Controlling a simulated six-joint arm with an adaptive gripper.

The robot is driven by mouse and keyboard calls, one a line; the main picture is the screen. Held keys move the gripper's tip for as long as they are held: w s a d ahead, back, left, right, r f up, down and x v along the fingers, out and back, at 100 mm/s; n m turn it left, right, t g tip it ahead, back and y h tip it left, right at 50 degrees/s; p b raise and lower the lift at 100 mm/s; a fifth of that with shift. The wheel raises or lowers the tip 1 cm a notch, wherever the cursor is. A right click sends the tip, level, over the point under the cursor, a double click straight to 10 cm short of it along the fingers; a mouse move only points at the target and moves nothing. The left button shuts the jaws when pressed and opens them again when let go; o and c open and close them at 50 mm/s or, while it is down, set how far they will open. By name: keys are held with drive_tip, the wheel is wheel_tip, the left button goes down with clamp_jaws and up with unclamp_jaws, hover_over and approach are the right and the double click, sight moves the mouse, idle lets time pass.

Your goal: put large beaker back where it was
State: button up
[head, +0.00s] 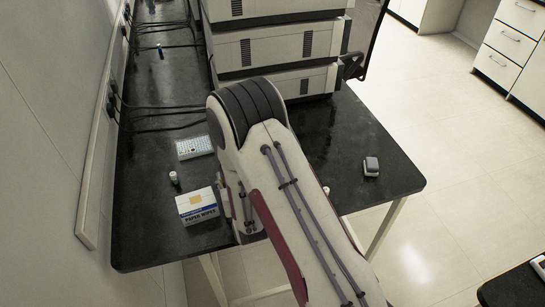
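No large beaker shows in the head view. My arm crosses the middle of the picture, and its thick elbow part covers some of the black bench (150,225). My gripper cannot be made out in this view, so its fingers and anything in them are not visible. Part of the bench top behind and under my arm is hidden.
On the bench stand a paper wipes box (197,206), a small white-capped vial (174,177), a white rack (194,147) and a grey device (371,166). Stacked instruments (278,48) fill the back. Cables (165,115) run left. The front right corner is mostly clear.

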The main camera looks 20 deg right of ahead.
drive_tip(key=shift+r, duration=0.1)
drive_tip(key=shift+r, duration=6.75)
drive_tip(key=w+d, duration=1.1)
drive_tip(key=d, duration=0.1)
drive_tip(key=w+d, duration=0.3)
drive_tip(key=d, duration=1.5)
drive_tip(key=shift+s+f, duration=0.15)
drive_tip(key=shift+f, duration=2.3)
drive_tip(key=shift+f, duration=0.1)
drive_tip(key=shift+f, duration=3)
drive_tip(key=shift+f, duration=0.1)
drive_tip(key=shift+f, duration=1.75)
